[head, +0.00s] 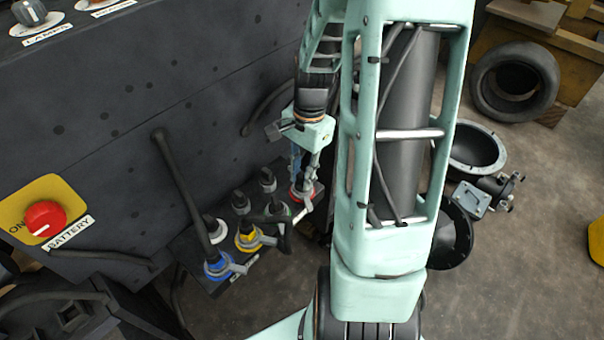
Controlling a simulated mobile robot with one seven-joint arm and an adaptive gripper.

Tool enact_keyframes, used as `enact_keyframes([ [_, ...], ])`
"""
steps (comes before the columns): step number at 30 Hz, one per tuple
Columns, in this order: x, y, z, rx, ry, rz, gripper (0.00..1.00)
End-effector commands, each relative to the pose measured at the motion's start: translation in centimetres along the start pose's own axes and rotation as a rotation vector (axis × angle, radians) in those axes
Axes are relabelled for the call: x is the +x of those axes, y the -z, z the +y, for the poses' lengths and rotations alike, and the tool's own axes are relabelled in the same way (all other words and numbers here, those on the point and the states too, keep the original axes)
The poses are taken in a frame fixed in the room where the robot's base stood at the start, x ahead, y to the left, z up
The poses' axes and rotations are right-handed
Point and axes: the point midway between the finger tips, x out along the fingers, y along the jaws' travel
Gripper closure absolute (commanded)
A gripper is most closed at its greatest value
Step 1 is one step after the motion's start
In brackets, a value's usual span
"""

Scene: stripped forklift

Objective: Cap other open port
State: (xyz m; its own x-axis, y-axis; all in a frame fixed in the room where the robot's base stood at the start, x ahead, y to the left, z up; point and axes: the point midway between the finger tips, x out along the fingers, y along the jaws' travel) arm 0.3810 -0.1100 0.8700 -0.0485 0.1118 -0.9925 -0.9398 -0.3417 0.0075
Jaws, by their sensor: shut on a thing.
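A dark panel (222,284) at the foot of the machine carries a row of ports with coloured rings and grey levers. The blue-ringed port (218,266) has a black hose (182,190) standing in it. The yellow-ringed port (248,240) and a greyish port (278,210) have dark fittings above them. A white-topped port (214,230) sits behind the blue one. My gripper (302,178) points down over the red-ringed port (302,193) at the right end. Its fingers are shut on a small dark thing, mostly hidden between them. I cannot tell whether it touches the port.
The dark machine wall (150,90) stands close on the left, with a red battery switch (45,218) on a yellow plate. My arm hides the middle. A tyre (514,82) and dark round housings (476,150) lie at the right.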

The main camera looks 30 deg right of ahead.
Motion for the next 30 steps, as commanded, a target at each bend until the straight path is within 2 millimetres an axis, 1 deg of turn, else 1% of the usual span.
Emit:
enact_keyframes([
  [2,-0.1,0.0,0.0,0.000,0.001,0.001,1.00],
  [3,-0.1,0.0,0.0,0.000,0.001,0.001,0.76],
  [8,-0.1,0.0,-0.1,0.000,0.001,0.001,0.59],
  [16,-0.1,0.0,0.0,0.000,0.001,0.001,0.59],
  [20,-1.0,0.1,-0.1,0.000,0.004,0.004,0.59],
  [23,-2.6,0.1,-0.1,0.000,0.005,0.005,0.59],
  [30,-7.8,0.1,-0.1,-0.002,0.005,0.005,0.59],
])
